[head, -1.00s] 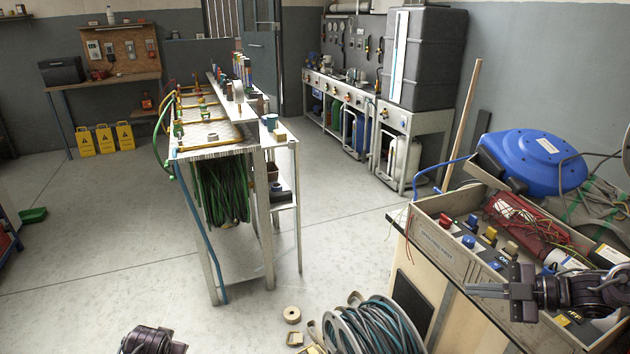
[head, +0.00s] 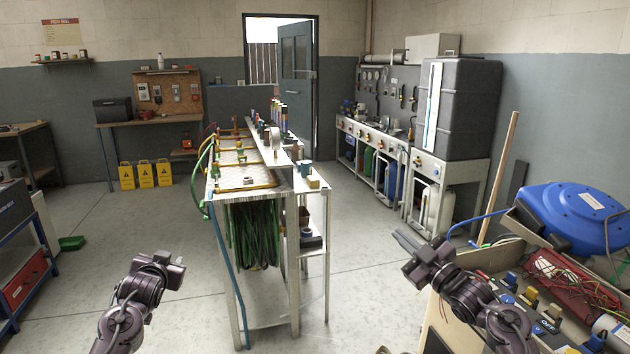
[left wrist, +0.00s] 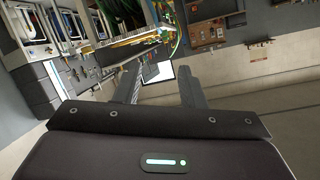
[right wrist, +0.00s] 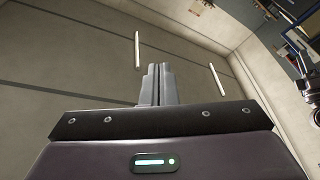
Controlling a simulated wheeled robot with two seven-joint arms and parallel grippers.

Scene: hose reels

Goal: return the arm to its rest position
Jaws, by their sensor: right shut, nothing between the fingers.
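My left arm rises from the bottom left in the head view, with its gripper (head: 172,270) held over bare floor. In the left wrist view its two fingers (left wrist: 160,90) stand apart with nothing held between them. My right gripper (head: 402,240) is raised left of the grey box on the bench at the right, pointing up and left. In the right wrist view its fingers (right wrist: 159,84) are pressed together, with nothing between them. Neither gripper touches anything that I can see.
A metal workbench (head: 256,204) with a green hose coil (head: 254,236) stands in the middle.

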